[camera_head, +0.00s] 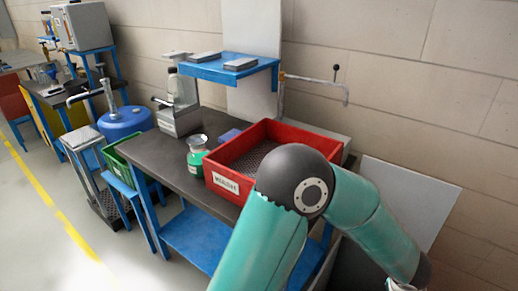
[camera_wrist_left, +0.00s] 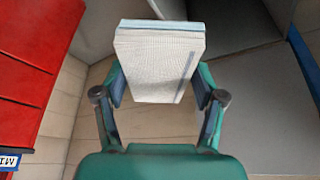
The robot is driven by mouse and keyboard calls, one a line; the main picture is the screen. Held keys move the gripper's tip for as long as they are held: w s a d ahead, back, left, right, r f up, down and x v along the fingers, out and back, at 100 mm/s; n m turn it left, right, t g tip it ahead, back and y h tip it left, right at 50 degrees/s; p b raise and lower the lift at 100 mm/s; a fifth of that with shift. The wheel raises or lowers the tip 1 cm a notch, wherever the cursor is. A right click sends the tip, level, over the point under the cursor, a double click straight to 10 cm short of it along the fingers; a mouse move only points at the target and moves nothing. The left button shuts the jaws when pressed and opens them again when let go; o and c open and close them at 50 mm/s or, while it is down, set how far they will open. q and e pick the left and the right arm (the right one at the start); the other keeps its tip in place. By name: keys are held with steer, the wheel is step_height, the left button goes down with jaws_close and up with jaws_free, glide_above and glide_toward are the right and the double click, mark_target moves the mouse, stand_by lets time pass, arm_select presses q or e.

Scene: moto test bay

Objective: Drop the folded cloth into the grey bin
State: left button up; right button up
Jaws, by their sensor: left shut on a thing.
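In the left wrist view, the folded cloth (camera_wrist_left: 152,70) is a thick, pale block with a woven face and a thin blue stripe near its right edge. My left gripper (camera_wrist_left: 160,88) is shut on it, with one finger at each side. The cloth stands out beyond the fingertips. In the head view I see neither the cloth nor a gripper; one of my teal arms fills the lower right and runs out at the bottom edge. I cannot make out the grey bin for certain in either view. My right gripper is not in view.
A blue shelf (camera_head: 225,70) hangs above. In the wrist view, a red, panelled thing (camera_wrist_left: 35,60) is at left and grey flat surfaces (camera_wrist_left: 255,90) at right.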

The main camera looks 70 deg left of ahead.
arm_select(q)
steer(key=shift+s+a, duration=0.2)
steer(key=shift+a, duration=0.2)
steer(key=w+a+f+n+y+b, duration=0.1)
steer(key=w+a+f+n+b, duration=0.2)
steer(key=a+f+b, duration=0.2)
steer(key=w+a+f+n+y+b, duration=0.1)
steer(key=w+a+f+n+b, duration=0.2)
steer(key=f+b, duration=0.6)
steer(key=w+a+f+n+g+y+b, duration=0.1)
steer(key=w+a+f+n+b, duration=0.2)
steer(key=a+f+b, duration=0.4)
steer(key=shift+a+f+b, duration=0.2)
steer(key=shift+a+b, duration=0.35)
steer(key=shift+b, duration=0.7)
steer(key=o, duration=1.2)
